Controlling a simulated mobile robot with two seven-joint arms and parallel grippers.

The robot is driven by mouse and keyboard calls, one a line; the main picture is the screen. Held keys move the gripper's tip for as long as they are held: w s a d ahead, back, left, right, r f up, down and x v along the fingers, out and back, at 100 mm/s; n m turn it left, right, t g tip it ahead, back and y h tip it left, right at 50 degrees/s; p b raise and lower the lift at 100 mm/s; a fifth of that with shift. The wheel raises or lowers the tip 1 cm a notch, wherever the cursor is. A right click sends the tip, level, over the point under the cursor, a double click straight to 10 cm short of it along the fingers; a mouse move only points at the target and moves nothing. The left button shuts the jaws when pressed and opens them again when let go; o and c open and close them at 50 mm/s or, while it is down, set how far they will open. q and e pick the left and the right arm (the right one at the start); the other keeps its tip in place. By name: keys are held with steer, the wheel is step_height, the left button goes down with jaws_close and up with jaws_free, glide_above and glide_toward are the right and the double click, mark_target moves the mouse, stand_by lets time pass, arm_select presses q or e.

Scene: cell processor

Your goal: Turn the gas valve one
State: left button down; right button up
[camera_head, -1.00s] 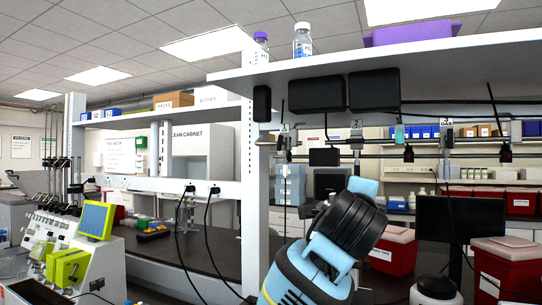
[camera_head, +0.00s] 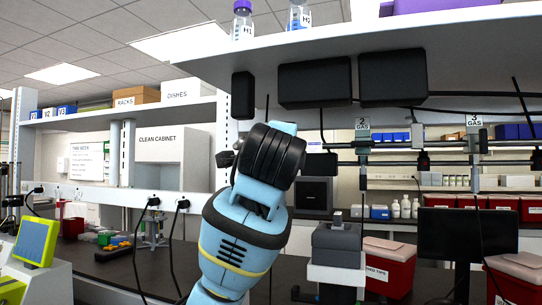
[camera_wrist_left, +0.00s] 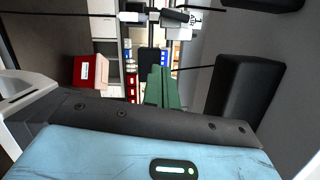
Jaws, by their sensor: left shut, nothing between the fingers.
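My left arm rises through the middle of the head view, and its black wrist hides its gripper there. In the left wrist view the left gripper's green fingers (camera_wrist_left: 160,82) are shut and empty. Ahead of them is a pipe fitting (camera_wrist_left: 178,17) with pale and dark parts; I cannot tell its number, or whether the fingers touch it. In the head view the gas valve under sign 2 (camera_head: 362,142) and the one under sign 3 (camera_head: 475,140) show on the pipes right of my wrist. I cannot make out gas valve one or its sign. My right gripper is not in view.
A shelf (camera_head: 400,45) with black boxes (camera_head: 315,84) beneath it overhangs the arm. A grey device (camera_head: 337,245) and a red bin (camera_head: 390,262) stand right of the arm. A dark monitor (camera_head: 460,240) is farther right. Cables hang near the pipes.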

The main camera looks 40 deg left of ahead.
arm_select(q)
steer(key=shift+w+d, duration=0.1)
steer(key=shift+w, duration=0.25)
steer(key=w+a+r, duration=0.1)
steer(key=w+a, duration=0.6)
steer(key=a, duration=0.2)
stand_by(0.4)
steer(key=shift+a+f+m+t, duration=0.15)
steer(key=shift+m+t, duration=0.1)
steer(key=shift+m, duration=0.55)
steer(key=shift+a+f+m+t, duration=0.1)
steer(key=shift+m+t, duration=0.15)
steer(key=shift+m, duration=0.55)
